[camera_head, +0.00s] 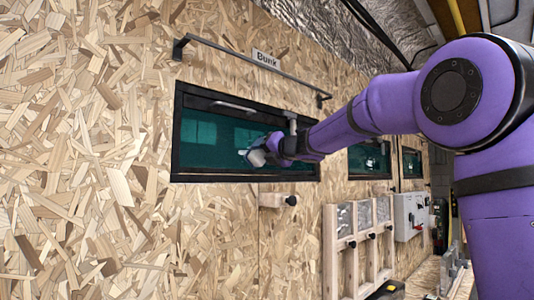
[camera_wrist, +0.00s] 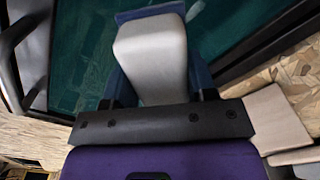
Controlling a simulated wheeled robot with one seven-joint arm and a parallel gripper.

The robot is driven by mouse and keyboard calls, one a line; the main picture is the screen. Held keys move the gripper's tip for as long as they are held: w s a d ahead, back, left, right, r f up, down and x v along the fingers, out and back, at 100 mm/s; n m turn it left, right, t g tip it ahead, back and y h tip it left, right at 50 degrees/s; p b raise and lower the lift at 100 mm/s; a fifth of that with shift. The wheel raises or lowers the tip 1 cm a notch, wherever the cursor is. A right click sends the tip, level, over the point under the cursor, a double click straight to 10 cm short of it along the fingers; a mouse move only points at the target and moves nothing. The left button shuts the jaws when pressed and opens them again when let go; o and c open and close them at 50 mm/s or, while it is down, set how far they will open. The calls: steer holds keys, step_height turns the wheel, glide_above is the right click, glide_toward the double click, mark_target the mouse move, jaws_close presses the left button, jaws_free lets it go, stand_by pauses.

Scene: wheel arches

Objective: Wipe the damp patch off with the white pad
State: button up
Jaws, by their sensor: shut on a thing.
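My gripper (camera_head: 272,150) is at the dark green window pane (camera_head: 225,127), in its right half, at the end of my purple arm. In the wrist view, my gripper (camera_wrist: 157,88) is shut on the white pad (camera_wrist: 152,50), a pale block with a blue edge at its far end. The pad (camera_head: 256,157) shows small in the head view, against or very near the pane; I cannot tell if it touches. Pale smudges show on the pane left of the pad in the head view. I cannot tell clearly which of them is the damp patch.
The window has a black frame (camera_head: 178,140) and a grey handle (camera_head: 233,107). A wooden block with a black knob (camera_head: 277,200) sticks out below. A wooden rack (camera_head: 357,245) stands lower right.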

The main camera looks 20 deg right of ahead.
mark_target(238, 151)
steer(key=shift+s+a, duration=0.45)
steer(key=shift+a, duration=0.6)
steer(key=shift+s+a, duration=0.4)
steer(key=shift+a, duration=0.7)
steer(key=shift+s+a, duration=0.45)
steer(key=shift+a, duration=0.6)
steer(key=v, duration=0.6)
steer(key=shift+d, duration=0.1)
steer(key=v, duration=0.3)
steer(key=shift+s, duration=0.1)
